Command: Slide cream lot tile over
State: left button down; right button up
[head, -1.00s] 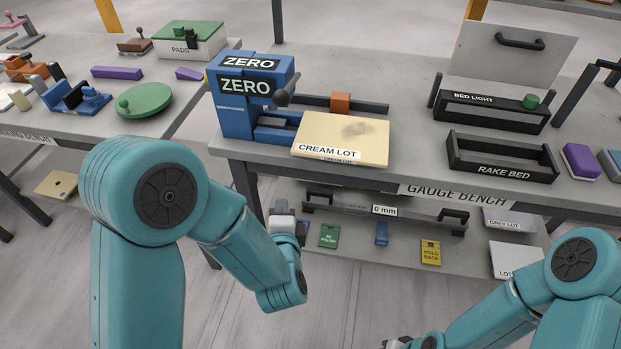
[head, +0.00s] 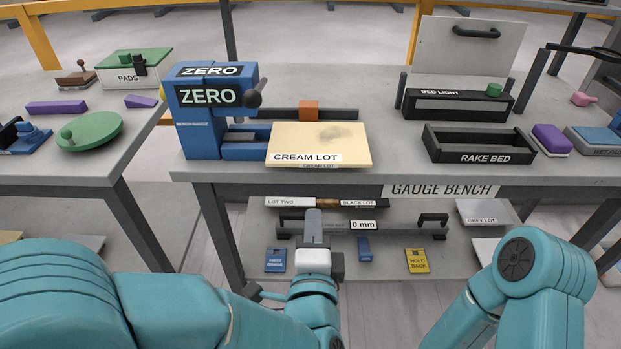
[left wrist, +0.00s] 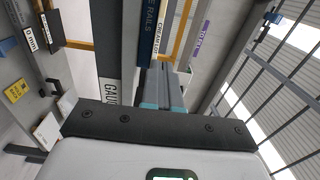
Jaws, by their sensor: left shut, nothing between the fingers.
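The cream lot tile (head: 319,143) lies flat on the gauge bench, its labelled front side near the bench's front edge. It has a dark smudge on top. The blue ZERO gauge (head: 200,130) stands at its left, and a dark rail with an orange block (head: 309,110) lies behind it. My left gripper (head: 314,222) is shut and empty, pointing toward the bench, in front of and below the tile, apart from it. Its closed fingers also show in the left wrist view (left wrist: 162,88). My right arm shows at lower right, but its gripper is out of frame.
The rake bed tray (head: 478,146) and bed light (head: 457,104) stand right of the tile, with bare bench between. A lower shelf holds a 0 mm bar (head: 363,225), a yellow hold-back tag (head: 417,261) and labelled tiles. Another bench with a green disc (head: 89,131) is at left.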

aim_at(313, 165)
pick_arm(q)
jog(key=w, duration=1.2)
jog(key=shift+w+b, duration=0.25)
jog(key=shift+b, duration=0.05)
pick_arm(e)
jog(key=shift+d+f, duration=0.25)
jog(key=shift+f, duration=0.1)
pick_arm(q)
jog(key=shift+w+p, duration=0.3)
jog(key=shift+w, duration=0.05)
jog(key=w+p, duration=0.1)
jog(key=w, duration=0.2)
jog(key=shift+w, duration=0.25)
jog(key=shift+w+f, duration=0.1)
jog(key=shift+w, duration=0.25)
pick_arm(e)
jog(key=shift+w+r, duration=0.6)
jog(key=shift+r, duration=0.35)
pick_arm(q)
jog(key=shift+a, duration=0.1)
